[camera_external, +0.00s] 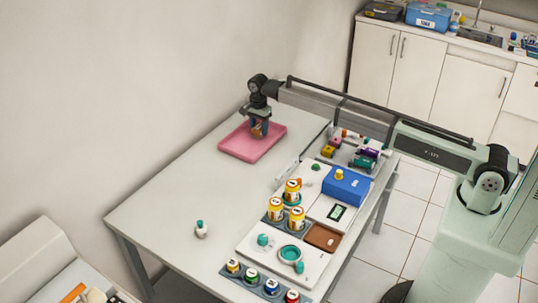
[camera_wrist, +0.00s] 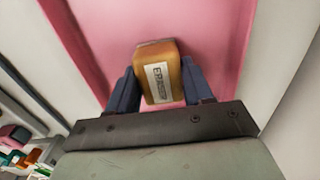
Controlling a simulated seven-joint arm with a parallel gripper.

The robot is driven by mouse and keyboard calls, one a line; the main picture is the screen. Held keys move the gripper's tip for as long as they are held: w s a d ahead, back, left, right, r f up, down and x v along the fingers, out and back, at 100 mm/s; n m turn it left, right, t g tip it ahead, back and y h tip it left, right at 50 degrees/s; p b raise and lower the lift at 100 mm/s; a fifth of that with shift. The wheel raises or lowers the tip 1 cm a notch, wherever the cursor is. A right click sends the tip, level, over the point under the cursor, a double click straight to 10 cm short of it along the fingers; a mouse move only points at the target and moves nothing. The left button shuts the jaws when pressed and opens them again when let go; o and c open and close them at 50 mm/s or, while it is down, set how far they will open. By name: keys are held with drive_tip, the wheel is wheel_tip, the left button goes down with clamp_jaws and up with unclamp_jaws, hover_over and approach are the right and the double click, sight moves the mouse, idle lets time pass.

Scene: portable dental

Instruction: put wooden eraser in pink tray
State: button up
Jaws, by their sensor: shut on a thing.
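The wooden eraser (camera_wrist: 158,75) is an orange-brown block with a white label reading "ERASER". My gripper (camera_wrist: 158,88) is shut on it, with one dark finger on each side. In the external view my gripper (camera_external: 259,128) is over the pink tray (camera_external: 270,146), and only a small brown part of the eraser shows between the fingers. The pink tray (camera_wrist: 220,25) fills the background behind the eraser in the wrist view. I cannot tell whether the eraser touches the tray floor.
The tray lies at the far end of the white table (camera_external: 180,190), near the wall. To its right stand an organiser with small items, a blue box (camera_external: 345,187) and yellow-labelled jars (camera_external: 276,210). A small teal-capped bottle (camera_external: 201,229) stands alone at the front left. The table's left part is otherwise clear.

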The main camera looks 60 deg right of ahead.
sight(259, 126)
drive_tip(key=shift+f, duration=0.15)
drive_tip(key=o, duration=1)
wheel_tip(259, 126, up, 12)
drive_tip(key=shift+r, duration=0.2)
